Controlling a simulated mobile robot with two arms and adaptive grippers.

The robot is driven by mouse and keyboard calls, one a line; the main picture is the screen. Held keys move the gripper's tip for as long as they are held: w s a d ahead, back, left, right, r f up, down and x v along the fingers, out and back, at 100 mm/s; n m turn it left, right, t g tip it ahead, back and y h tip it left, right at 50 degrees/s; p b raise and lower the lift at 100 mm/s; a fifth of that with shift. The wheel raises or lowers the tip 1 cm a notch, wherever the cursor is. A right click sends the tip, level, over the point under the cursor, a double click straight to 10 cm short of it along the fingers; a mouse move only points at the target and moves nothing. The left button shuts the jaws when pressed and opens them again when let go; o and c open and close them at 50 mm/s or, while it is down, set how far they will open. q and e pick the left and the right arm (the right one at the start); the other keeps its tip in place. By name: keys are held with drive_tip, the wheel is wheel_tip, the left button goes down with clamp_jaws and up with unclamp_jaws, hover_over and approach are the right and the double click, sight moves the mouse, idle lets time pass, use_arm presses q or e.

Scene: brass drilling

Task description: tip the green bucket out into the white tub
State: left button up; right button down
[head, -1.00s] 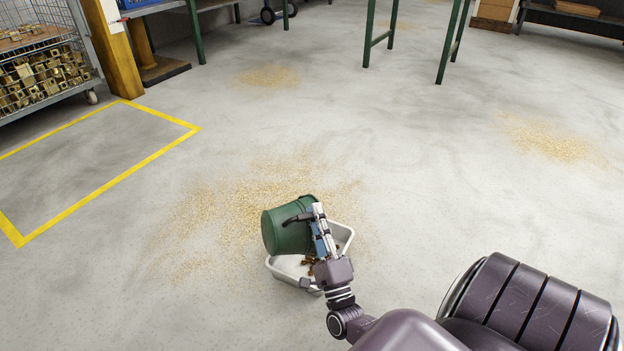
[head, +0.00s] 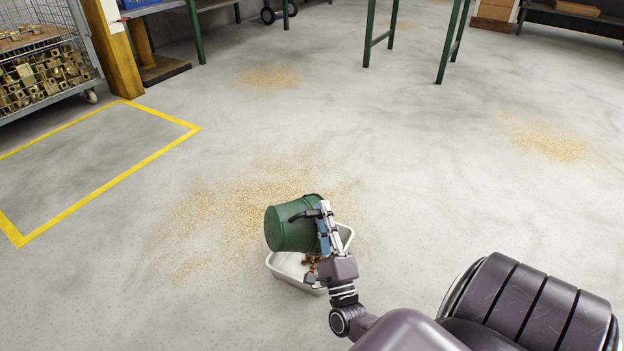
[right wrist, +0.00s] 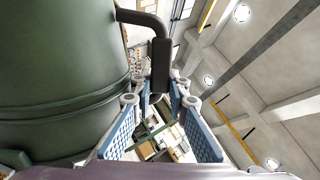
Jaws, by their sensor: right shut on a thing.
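The green bucket (head: 290,228) hangs tipped on its side over the white tub (head: 286,268), which stands on the floor. My right gripper (head: 321,214) is shut on the bucket's dark handle, on the bucket's right side. In the right wrist view the green wall (right wrist: 60,80) fills the left, and the black handle (right wrist: 161,52) runs down between my right gripper's blue-padded fingers (right wrist: 160,100). Small brown-brass pieces (head: 311,262) lie in the tub beneath the bucket. The bucket's inside is hidden. My left gripper is out of view.
Brass shavings (head: 250,200) are scattered on the floor around the tub, with another patch (head: 550,138) at right. A yellow-outlined floor area (head: 100,150) lies at left, below a wire cage of brass parts (head: 45,75). Open floor surrounds the tub.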

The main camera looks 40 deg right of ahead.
drive_tip(key=shift+s+d+m+h, duration=0.1)
drive_tip(key=shift+d+m+h, duration=0.2)
drive_tip(key=shift+m, duration=0.1)
drive_tip(key=shift+a+r+n, duration=0.1)
drive_tip(key=shift+a+n, duration=0.2)
idle(0.3)
